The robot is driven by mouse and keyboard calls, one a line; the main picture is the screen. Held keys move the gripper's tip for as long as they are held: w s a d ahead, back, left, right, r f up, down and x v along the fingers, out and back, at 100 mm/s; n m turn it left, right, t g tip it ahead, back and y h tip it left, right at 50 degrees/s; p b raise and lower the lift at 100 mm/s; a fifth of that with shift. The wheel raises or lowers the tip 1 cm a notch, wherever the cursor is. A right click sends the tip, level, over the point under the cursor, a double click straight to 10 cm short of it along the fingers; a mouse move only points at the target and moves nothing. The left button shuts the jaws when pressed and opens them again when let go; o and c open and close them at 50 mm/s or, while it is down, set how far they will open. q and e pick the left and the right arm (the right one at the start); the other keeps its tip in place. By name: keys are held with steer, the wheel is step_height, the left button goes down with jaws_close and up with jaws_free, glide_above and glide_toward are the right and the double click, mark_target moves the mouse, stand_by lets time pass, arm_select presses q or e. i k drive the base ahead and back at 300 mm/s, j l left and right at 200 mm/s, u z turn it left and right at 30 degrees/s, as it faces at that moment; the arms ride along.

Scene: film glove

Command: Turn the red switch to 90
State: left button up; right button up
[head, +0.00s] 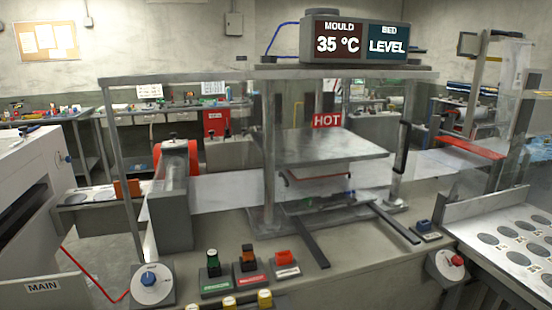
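A red knob (457,260) sits on a round pale dial on a grey box at the lower right, on the front of the machine bench. The dial's markings are too small to read. A red switch (284,257) stands on a small plate at the front middle of the bench, beside an orange-topped one and a green-topped one. A similar dial with a blue knob (149,279) is at the lower left. Neither of my grippers shows in the head view.
A heated press plate (320,146) with a red HOT sign stands mid-bench, with two dark bars (303,240) reaching forward. A metal tray with round holes (478,222) is at the right. Several yellow-topped buttons (229,302) line the front edge. A blue switch (424,225) is near the red knob.

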mark_target(457, 261)
steer(key=z, duration=1.25)
steer(key=l+u, duration=0.1)
steer(key=u, duration=0.35)
steer(key=i+l+u, duration=0.15)
steer(key=l, duration=0.15)
steer(key=i+l+u, duration=0.2)
steer(key=l+u, duration=0.15)
steer(key=l, duration=0.3)
steer(key=i+l+u, duration=0.15)
steer(key=l, duration=0.2)
